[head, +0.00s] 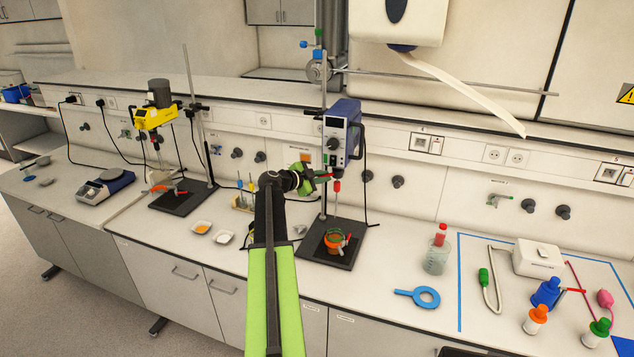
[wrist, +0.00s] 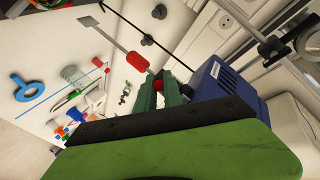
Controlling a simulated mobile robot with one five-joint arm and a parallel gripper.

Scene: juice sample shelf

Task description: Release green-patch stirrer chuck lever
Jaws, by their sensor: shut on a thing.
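The blue stirrer (head: 343,133) stands on a rod behind a dark base plate, and its blue housing (wrist: 220,87) also shows in the wrist view. My gripper (head: 324,176), with green jaws, is just below the housing at its left. In the wrist view my gripper (wrist: 158,86) is shut on a small red part, which looks like the chuck lever (wrist: 158,82) and is mostly hidden between the jaws. A red sleeve (head: 337,186) with a thin shaft hangs next to it.
A yellow stirrer (head: 155,117) is to the left. A beaker (head: 437,259), a blue ring tool (head: 424,298) and several coloured-cap bottles are to the right. The front bench strip is fairly clear.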

